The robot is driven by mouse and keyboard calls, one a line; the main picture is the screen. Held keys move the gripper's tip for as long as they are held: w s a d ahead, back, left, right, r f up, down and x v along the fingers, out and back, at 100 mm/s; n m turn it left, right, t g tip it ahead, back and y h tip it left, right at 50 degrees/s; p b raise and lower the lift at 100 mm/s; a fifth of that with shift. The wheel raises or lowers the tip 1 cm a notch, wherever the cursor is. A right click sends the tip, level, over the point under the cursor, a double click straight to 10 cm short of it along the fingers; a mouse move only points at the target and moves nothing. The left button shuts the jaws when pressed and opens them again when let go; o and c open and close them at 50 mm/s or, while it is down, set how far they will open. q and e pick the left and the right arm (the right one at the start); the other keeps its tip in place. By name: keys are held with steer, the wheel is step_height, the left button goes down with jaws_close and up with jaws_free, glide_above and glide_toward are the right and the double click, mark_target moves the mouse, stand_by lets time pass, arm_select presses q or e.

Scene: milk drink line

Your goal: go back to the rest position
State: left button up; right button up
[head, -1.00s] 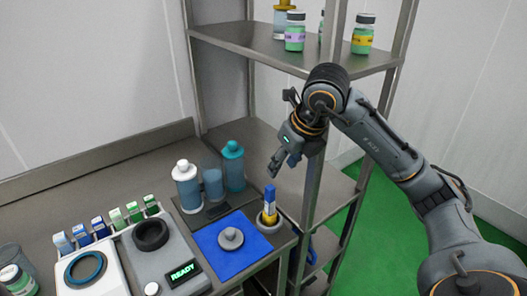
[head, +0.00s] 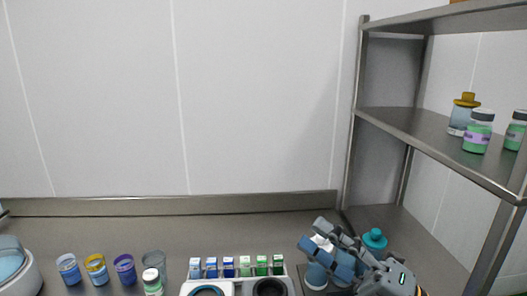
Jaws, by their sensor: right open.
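My right gripper (head: 314,236) shows at the bottom right of the head view, with its fingers pointing up and to the left. Its jaws are open, and I see nothing held between them. It appears in front of a white-capped bottle (head: 316,273) and beside a teal-capped bottle (head: 375,240), partly covering the white-capped one. I cannot tell how far it is from them. The rest of my right arm is mostly below the picture edge. My left gripper is not in view.
The metal bench (head: 230,228) is clear along its back. Several small blue and green vials (head: 228,266) stand in a row. Jars (head: 97,268) stand to their left, and a rounded device (head: 14,268) is at the far left. A metal shelf (head: 420,133) holding bottles rises at right.

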steer(key=w+d+f+m+t+h, duration=0.25)
steer(key=d+m+t+h, duration=0.35)
steer(key=m, duration=0.4)
steer(key=w+d+f+m+t+h, duration=0.25)
steer(key=d+m+t+h, duration=0.2)
steer(key=m+h, duration=0.45)
steer(key=s+d+f+m+g+h, duration=0.1)
steer(key=d+f+m+g+h, duration=0.3)
steer(key=f, duration=0.4)
steer(key=s+d+f+m+g+h, duration=0.25)
steer(key=f+m, duration=0.25)
steer(key=f, duration=0.4)
steer(key=s+a+f+m+g+y, duration=0.1)
steer(key=s+a+f+g, duration=0.2)
steer(key=s+f+g, duration=0.5)
steer(key=s+a+f+m+g+y, duration=0.1)
steer(key=s+a+f+g, duration=0.25)
steer(key=s+f, duration=0.8)
step_height(320, 180, down, 26)
steer(key=s+d+f+g, duration=0.1)
steer(key=s+g, duration=0.1)
steer(key=s+d+f, duration=0.3)
steer(key=s+f, duration=1.1)
steer(key=s, duration=0.2)
steer(key=shift+s+g+h, duration=0.2)
steer(key=shift+g+h, duration=0.15)
